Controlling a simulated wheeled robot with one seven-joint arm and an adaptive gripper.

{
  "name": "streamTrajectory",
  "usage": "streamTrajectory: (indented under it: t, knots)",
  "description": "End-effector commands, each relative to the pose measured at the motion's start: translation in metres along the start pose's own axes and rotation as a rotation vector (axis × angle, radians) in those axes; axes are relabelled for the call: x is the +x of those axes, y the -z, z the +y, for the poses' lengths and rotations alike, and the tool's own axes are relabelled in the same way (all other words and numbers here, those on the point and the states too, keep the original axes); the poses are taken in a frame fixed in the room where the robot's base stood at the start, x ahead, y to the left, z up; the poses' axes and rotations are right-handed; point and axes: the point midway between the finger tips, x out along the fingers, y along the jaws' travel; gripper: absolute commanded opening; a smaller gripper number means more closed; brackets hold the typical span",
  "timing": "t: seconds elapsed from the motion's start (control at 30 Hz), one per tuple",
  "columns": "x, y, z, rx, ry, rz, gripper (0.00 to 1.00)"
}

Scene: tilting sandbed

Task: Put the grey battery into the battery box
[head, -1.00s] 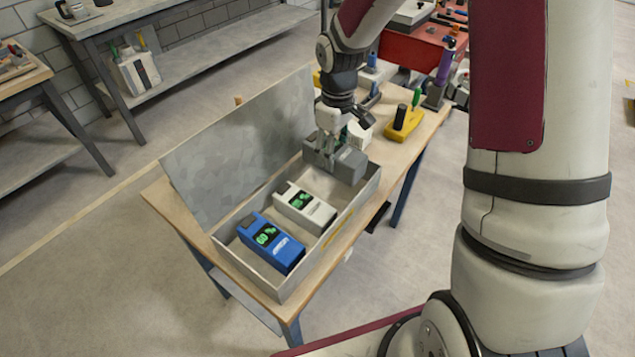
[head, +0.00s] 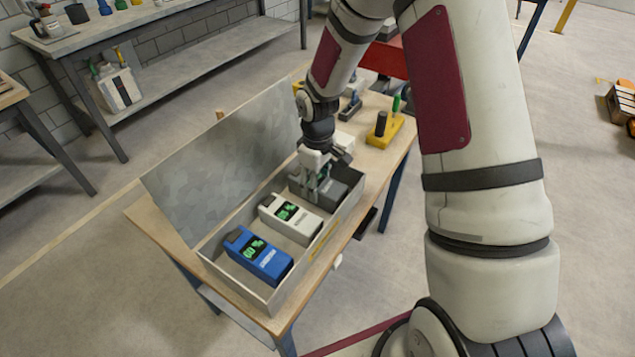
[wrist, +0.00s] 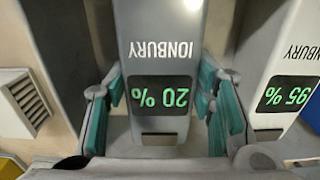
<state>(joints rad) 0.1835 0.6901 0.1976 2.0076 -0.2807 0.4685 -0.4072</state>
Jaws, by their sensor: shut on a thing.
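The grey battery (head: 338,193) sits between the walls at the right end of the open battery box (head: 318,252). I cannot tell whether it touches the box floor. In the wrist view the grey battery (wrist: 160,50) shows a green 20 % reading. My gripper (head: 322,188) reaches down from above and is shut on the grey battery. In the wrist view the teal pads of my gripper (wrist: 163,105) lie along both sides of it. The fingers hide part of the battery in the head view.
A white battery (head: 290,217) reading 95 % lies beside the grey one, and a blue battery (head: 257,256) is at the left end. The raised lid (head: 220,160) stands behind the box. A yellow holder (head: 383,130) stands beyond it on the bench.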

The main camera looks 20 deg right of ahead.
Motion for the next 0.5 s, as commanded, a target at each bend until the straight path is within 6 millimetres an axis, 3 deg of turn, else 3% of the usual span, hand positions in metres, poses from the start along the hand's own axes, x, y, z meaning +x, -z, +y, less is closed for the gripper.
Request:
streamTrajectory:
  t: [0.13, 0.17, 0.23, 0.5]
  knots:
    - [0.0014, 0.0009, 0.0005, 0.0, -0.001, 0.002, 0.0]
    - [0.0025, 0.0001, 0.0, 0.0, 0.0, 0.0, 0.52]
    - [0.002, 0.0, -0.0001, 0.0, 0.0, 0.0, 0.68]
    - [0.0019, 0.0, -0.0001, 0.0, 0.0, 0.0, 0.7]
